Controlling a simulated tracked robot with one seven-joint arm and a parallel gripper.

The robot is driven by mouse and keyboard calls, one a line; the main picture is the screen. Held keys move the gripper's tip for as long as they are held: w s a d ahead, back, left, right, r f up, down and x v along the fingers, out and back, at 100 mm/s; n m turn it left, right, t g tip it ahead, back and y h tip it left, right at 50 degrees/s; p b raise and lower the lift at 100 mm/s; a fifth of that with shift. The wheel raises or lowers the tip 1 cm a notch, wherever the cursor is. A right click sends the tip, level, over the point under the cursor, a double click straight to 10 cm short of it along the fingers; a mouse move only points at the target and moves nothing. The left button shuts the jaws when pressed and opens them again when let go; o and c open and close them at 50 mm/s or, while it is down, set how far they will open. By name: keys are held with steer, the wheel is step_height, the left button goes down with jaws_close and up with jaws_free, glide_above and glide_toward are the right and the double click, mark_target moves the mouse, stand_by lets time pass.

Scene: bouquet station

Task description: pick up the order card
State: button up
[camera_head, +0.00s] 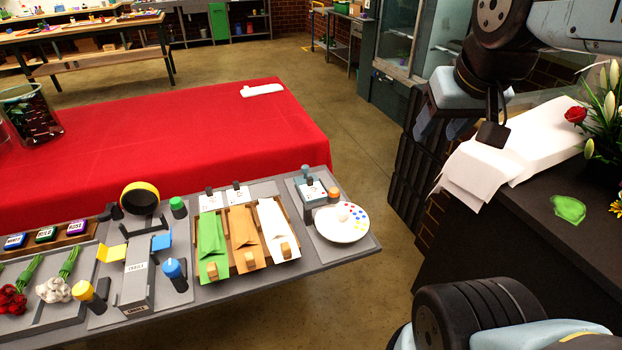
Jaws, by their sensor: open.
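I cannot tell for certain which thing is the order card. Small white cards with dark marks stand behind the envelopes on the grey station, one at the left (211,201) and one at the right (238,195). Their print is too small to read. A white flat piece (262,90) lies on the far part of the red cloth. My gripper (491,130) is at the upper right, with a dark finger pointing down in front of white paper. It is open, with nothing seen held, and well to the right of the cards. The arm hides part of it.
A round palette plate (341,223) is at the station's right end. White paper (515,150) and flowers (598,115) are on the dark counter. Floor lies open between counter and table.

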steer(key=w+a+n+g, duration=0.15)
steer(key=w+a, duration=0.25)
steer(key=w, duration=0.5)
steer(key=n+g, duration=0.2)
steer(key=g, duration=0.2)
glide_above(311, 178)
steer(key=f, duration=2.3)
steer(key=shift+s+a, duration=0.25)
steer(key=shift+s, duration=0.05)
steer(key=shift+w+d+f, duration=0.1)
steer(key=shift+f, duration=1.2)
steer(key=shift+w+d+f, duration=0.1)
steer(key=shift+f, duration=1.15)
steer(key=shift+c, duration=0.2)
jaws_close()
